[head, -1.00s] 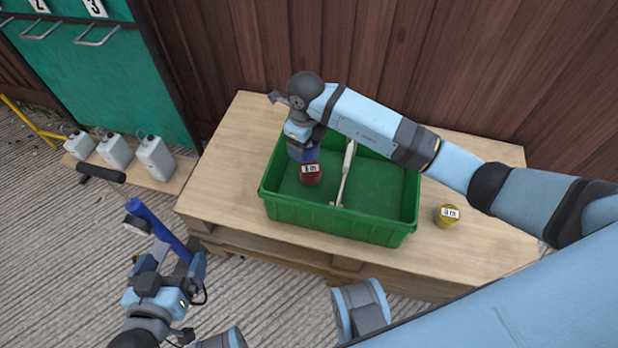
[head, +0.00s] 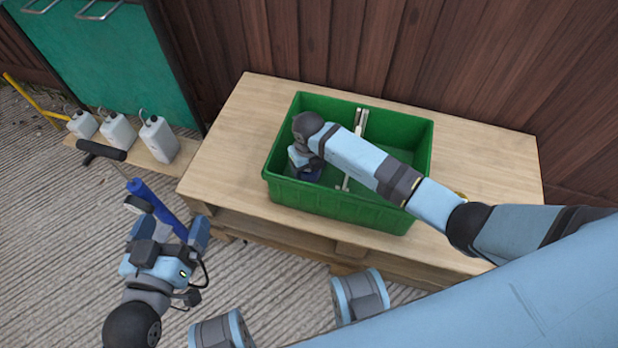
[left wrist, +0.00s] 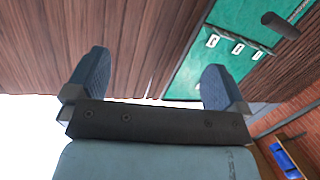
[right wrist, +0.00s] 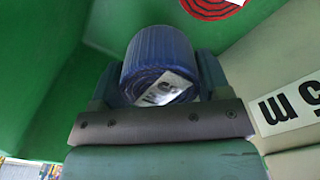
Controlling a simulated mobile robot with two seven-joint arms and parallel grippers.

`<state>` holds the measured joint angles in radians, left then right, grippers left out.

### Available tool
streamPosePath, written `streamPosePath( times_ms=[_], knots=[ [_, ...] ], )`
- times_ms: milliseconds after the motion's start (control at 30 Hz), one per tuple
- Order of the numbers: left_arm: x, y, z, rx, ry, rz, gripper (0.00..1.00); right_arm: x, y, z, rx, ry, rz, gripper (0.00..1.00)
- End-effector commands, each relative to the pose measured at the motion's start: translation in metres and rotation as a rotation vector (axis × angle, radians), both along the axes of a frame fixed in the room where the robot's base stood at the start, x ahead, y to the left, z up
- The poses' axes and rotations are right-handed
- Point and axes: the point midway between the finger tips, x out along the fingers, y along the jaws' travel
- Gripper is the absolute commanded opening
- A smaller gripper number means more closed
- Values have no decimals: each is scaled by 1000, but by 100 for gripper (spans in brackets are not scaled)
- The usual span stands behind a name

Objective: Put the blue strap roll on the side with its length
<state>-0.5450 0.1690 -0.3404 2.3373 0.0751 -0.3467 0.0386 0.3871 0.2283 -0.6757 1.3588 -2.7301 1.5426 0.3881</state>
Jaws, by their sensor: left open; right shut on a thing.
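My right gripper (head: 306,174) is low inside the green crate (head: 345,207), in the left compartment. In the right wrist view it is shut on the blue strap roll (right wrist: 155,55), whose white label is only partly legible. Whether the roll touches the floor I cannot tell. The red roll (right wrist: 210,5) shows at the top edge of that view; in the head view it is hidden. A pale panel (right wrist: 290,70) beside the gripper bears an upside-down label resembling "5 m". A pale divider (head: 359,128) splits the crate. My left gripper (head: 172,230) is open and empty, outside the crate.
The crate stands on a wooden pallet table (head: 225,160) before a plank wall. A yellow roll (head: 460,195) is mostly hidden behind my right arm. White canisters (head: 158,140) stand at left near a green board (head: 100,70). A blue tube (head: 157,208) is close to my left gripper.

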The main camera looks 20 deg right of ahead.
Motion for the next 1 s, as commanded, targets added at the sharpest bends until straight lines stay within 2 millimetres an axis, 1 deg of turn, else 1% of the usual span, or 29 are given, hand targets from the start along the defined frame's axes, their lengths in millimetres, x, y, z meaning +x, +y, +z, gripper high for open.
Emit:
streamPosePath(
  times_ms=[33,167,233,400,467,600,833,867,900,967,1000],
  knots=[
    [1,-1,2,-9,-15,-3,100,1,0,-7,0,-1,-2,42],
    [1,-3,8,-22,-37,-6,100,1,0,-13,1,-2,-1,42],
    [2,-4,10,-30,-49,-9,100,0,0,-20,1,0,-1,42],
    [3,-11,23,-72,-115,-23,100,0,0,-47,1,2,-1,42],
    [3,-12,29,-86,-138,-27,100,0,0,-53,1,0,-1,42],
    [3,-12,37,-94,-155,-30,100,1,0,-53,0,-2,0,42],
    [3,-12,34,-95,-153,-30,100,1,-1,-57,0,-1,1,42],
    [3,-13,35,-98,-156,-30,100,0,-1,-57,0,-1,1,72],
    [3,-13,36,-100,-158,-31,100,0,0,-56,0,-1,1,82],
    [3,-13,36,-100,-160,-31,100,0,0,-56,0,-1,0,95],
    [3,-13,36,-100,-160,-31,100,0,0,-56,0,-1,0,96]
  ],
)
